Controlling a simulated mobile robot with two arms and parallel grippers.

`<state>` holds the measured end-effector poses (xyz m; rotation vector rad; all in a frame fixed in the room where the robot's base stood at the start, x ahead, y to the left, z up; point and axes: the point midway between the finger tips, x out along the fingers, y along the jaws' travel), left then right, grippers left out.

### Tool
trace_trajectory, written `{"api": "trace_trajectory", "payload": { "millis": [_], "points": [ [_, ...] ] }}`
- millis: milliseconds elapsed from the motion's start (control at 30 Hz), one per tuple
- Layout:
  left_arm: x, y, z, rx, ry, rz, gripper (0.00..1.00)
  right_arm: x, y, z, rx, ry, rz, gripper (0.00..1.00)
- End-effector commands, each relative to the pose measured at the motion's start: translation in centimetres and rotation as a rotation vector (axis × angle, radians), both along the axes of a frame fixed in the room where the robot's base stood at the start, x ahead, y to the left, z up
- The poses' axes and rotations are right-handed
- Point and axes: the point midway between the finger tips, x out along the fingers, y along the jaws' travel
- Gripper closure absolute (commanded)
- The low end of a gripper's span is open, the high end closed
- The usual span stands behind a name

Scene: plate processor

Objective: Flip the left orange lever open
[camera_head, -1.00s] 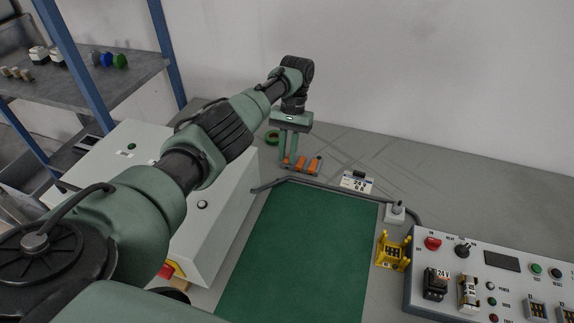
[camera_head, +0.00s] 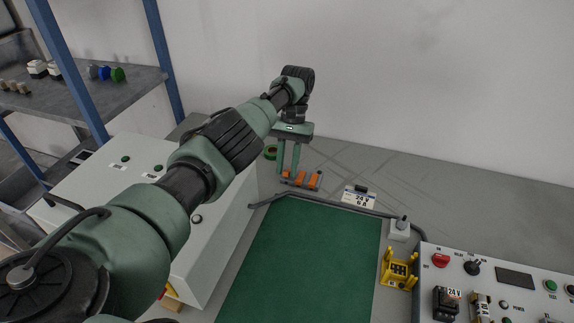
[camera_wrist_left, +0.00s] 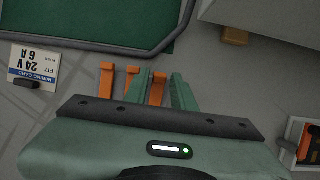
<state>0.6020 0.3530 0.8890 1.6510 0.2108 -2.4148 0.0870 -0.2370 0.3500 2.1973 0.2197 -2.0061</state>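Three orange levers stand in a short row at the back of the bench, beyond the green mat. The left orange lever (camera_head: 286,176) is partly covered by my gripper in the head view; the middle lever (camera_head: 300,178) and right lever (camera_head: 314,180) show to its right. My left gripper (camera_head: 288,170) points down at the left lever, its two green fingers apart. In the wrist view, where the row appears reversed, the left lever (camera_wrist_left: 157,88) shows between the fingers of the gripper (camera_wrist_left: 160,76). I cannot tell whether a finger touches it. My right gripper is out of view.
A grey cable (camera_head: 335,204) edges the green mat (camera_head: 300,255). A pale cabinet (camera_head: 215,235) stands left, a control panel (camera_head: 505,285) right.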

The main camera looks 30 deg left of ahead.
Motion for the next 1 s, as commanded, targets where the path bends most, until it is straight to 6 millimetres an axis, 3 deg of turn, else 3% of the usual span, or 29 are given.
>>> {"api": "trace_trajectory", "payload": {
  "millis": [233,400,700,1000],
  "points": [
    [0.1,0.0,3.3,0.0,-0.004,-0.001,0.75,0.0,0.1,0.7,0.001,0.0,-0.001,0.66],
    [0.0,0.1,8.1,0.003,0.0,0.001,0.75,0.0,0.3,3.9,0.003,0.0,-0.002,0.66],
    [0.1,0.2,14.6,0.003,-0.001,0.001,0.75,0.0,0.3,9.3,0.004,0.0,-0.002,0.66],
    [0.1,0.1,19.2,0.002,-0.002,0.001,0.75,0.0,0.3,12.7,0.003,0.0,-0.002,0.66]
  ]
}}
